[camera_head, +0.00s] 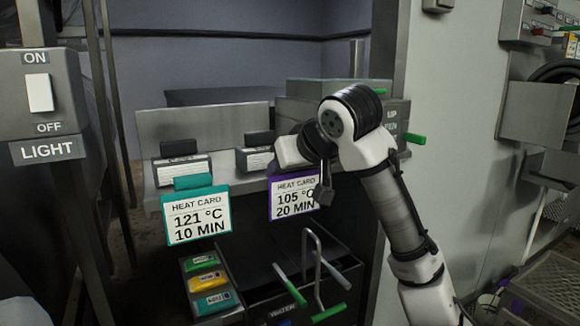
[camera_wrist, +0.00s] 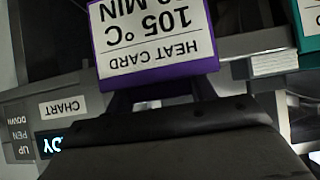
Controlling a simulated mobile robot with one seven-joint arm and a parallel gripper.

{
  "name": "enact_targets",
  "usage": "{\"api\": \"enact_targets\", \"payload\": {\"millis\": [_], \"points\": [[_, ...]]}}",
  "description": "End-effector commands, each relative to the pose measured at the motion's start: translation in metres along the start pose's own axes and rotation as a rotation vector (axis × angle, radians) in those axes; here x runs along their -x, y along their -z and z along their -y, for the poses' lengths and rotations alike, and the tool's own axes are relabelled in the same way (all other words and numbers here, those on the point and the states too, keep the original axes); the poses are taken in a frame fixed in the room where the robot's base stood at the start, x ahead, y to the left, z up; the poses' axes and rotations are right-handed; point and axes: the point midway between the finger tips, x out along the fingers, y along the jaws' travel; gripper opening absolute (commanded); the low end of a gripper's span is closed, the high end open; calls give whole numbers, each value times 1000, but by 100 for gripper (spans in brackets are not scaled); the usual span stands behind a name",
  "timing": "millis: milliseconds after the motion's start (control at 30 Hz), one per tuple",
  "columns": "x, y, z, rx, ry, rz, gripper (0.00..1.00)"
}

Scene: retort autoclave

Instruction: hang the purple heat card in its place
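The purple heat card (camera_head: 295,196) reads 105 °C, 20 MIN. In the head view it is upright at the front of the shelf, its right edge partly covered by my wrist. In the wrist view the purple card (camera_wrist: 158,40) appears upside down, straight ahead of my gripper (camera_wrist: 160,92). The dark fingers reach the card's purple top edge, one on each side of a pale gap. The frames do not show whether they are closed on it. The fingers are hidden in the head view. The card's place cannot be made out for certain.
A teal heat card (camera_head: 197,215) reading 121 °C, 10 MIN hangs to the left. Two dark-topped blocks (camera_head: 182,168) stand on the shelf behind. Green-handled levers (camera_head: 320,285) rise below the purple card. A grey box with UP and PEN labels (camera_head: 392,120) is behind my arm.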

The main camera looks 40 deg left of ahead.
Motion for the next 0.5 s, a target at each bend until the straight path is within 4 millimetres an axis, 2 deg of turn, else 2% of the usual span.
{"api": "enact_targets", "payload": {"millis": [33,100,300,433,500], "points": [[-7,-9,2,3,6,29,69],[-7,-9,2,3,7,29,78],[-6,-9,2,3,6,29,78],[6,-9,2,3,5,26,79],[20,-8,2,3,4,21,80]]}}
